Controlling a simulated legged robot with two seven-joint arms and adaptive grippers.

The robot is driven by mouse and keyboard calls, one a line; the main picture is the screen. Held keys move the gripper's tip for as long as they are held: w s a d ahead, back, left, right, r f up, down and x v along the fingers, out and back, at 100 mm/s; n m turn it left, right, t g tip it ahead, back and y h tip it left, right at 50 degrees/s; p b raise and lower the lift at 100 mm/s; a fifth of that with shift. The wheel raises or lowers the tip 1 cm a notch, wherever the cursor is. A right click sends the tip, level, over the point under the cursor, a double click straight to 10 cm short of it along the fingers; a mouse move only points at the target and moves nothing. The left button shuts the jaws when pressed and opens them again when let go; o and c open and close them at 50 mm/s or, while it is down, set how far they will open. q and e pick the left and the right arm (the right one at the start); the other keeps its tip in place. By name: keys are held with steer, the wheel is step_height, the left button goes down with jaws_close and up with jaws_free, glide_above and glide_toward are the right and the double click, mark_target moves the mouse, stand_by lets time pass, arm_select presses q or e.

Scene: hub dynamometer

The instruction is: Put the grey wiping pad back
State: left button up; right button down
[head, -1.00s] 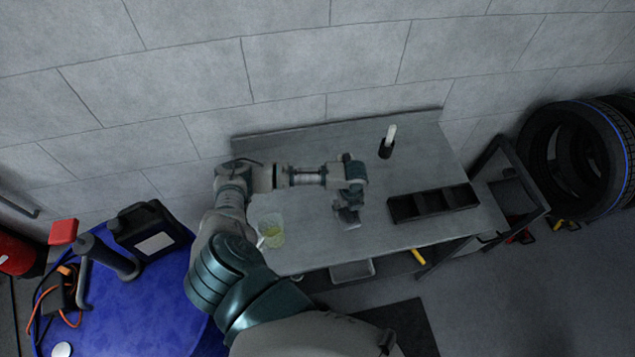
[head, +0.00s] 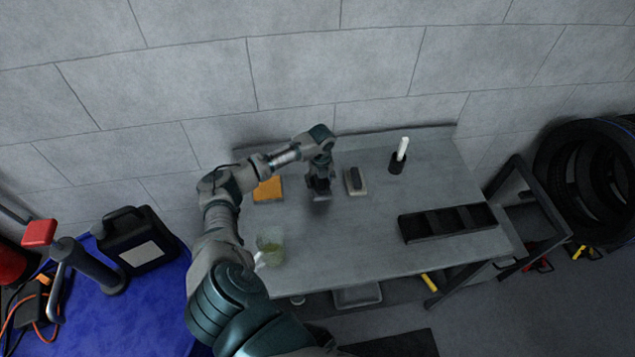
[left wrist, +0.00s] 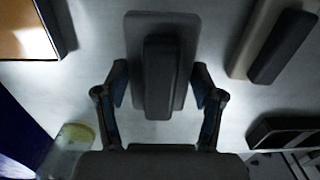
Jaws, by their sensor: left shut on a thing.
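The grey wiping pad (left wrist: 133,28) has a dark block handle on top. My left gripper (left wrist: 160,100) is shut on that handle, one finger on each side. In the head view the left gripper (head: 320,182) points down over the back half of the grey table, between an orange pad and a pale pad. There the grey pad (head: 322,198) shows only in part under the fingers. It is low over the table; I cannot tell whether it touches. My right gripper is not in view.
The orange pad (head: 268,189) lies to the left and the pale pad with a dark handle (head: 361,188) close to the right. A jar (head: 270,247) stands at the table's front left. A black divided tray (head: 447,222) and a dark holder (head: 397,166) stand right. The table's middle is clear.

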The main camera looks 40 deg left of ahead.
mark_target(320, 182)
arm_select(q)
steer(key=shift+w+a+f, duration=0.25)
steer(key=shift+w+a, duration=0.65)
step_height(320, 182, down, 3)
steer(key=shift+f, duration=0.2)
steer(key=o, duration=1.1)
steer(key=shift+f, duration=0.1)
step_height(320, 182, up, 12)
steer(key=shift+d+r, duration=0.1)
steer(key=shift+r, duration=0.1)
